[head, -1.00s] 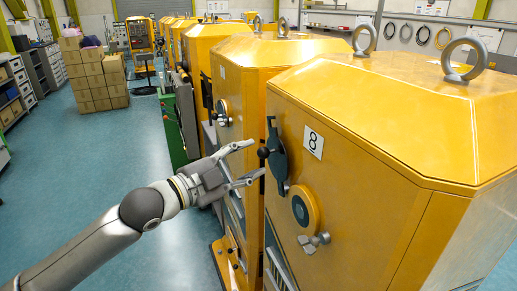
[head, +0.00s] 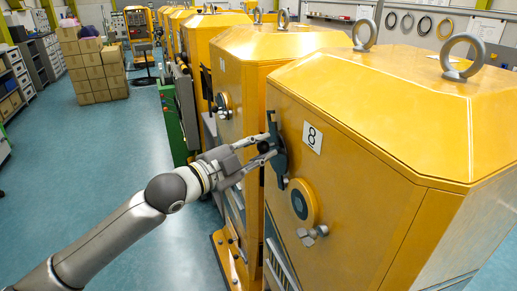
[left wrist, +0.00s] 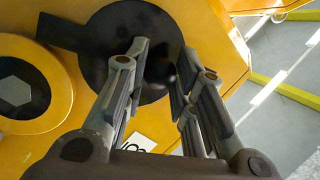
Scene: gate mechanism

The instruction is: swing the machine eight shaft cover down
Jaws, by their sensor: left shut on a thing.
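The machine eight shaft cover (head: 280,165) is a dark flat disc with a short arm, swung up on the yellow front below and left of the "8" plate (head: 313,138). It also shows in the left wrist view (left wrist: 98,45) as a black disc. My left gripper (head: 267,147) has its fingers around the cover's black knob, shut on it. In the left wrist view the knob (left wrist: 160,68) is dim between the fingers. The yellow shaft ring (head: 315,203) sits uncovered below the cover; its hexagonal shaft end (left wrist: 15,92) shows in the left wrist view. My right gripper is out of view.
A bolt fitting (head: 313,235) sticks out below the ring. The neighbouring yellow machine (head: 240,75) stands close behind, with its own round fitting (head: 223,105). Stacked boxes (head: 95,70) stand far off at the left.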

